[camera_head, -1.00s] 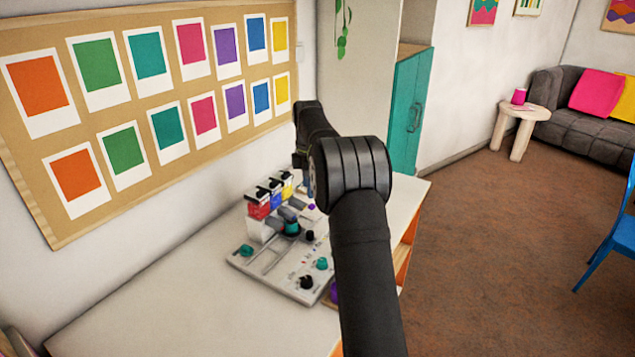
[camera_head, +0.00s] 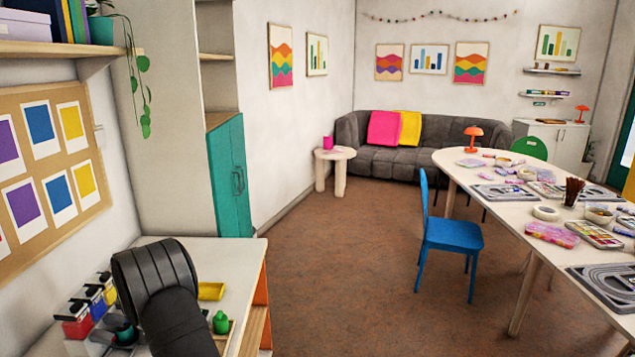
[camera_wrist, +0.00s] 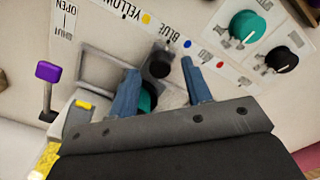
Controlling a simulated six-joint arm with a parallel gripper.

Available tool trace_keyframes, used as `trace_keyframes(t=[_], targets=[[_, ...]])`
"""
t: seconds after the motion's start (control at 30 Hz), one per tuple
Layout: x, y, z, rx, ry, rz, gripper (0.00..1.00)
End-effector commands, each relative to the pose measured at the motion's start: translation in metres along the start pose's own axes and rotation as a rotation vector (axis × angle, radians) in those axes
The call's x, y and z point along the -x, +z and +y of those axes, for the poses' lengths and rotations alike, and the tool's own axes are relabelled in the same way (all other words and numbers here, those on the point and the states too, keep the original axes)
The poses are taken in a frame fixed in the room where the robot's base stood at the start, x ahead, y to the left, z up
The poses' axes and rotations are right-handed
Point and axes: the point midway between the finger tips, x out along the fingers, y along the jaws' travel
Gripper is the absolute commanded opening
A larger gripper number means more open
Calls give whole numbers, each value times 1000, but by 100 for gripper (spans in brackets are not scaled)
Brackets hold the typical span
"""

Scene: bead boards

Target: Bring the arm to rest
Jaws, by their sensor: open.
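My gripper (camera_wrist: 160,82) shows in the wrist view with its two blue fingers apart and nothing held between them. It is over a light control panel (camera_wrist: 205,15) with the labels YELLOW, BLUE, OPEN and SHUT. A black knob (camera_wrist: 160,63) shows between the fingers, and part of a teal piece (camera_wrist: 147,98) shows behind the left finger.
A purple-topped lever (camera_wrist: 47,73) stands left of my fingers. A teal knob (camera_wrist: 244,25) and a black knob (camera_wrist: 281,59) are at the right. A yellow tray (camera_head: 211,291) and a green object (camera_head: 221,322) sit on the counter. A blue chair (camera_head: 452,236) stands farther off.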

Motion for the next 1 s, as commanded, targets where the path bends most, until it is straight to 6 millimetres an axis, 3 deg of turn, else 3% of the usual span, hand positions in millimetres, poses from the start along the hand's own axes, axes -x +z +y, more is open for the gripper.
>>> trace_keyframes(t=[0.2,0.63,0.77,1.0], targets=[[-16,0,0,0,-1,0,45],[-13,-1,-1,0,1,0,45],[-1,0,1,0,4,0,45],[43,0,1,0,4,0,45]])
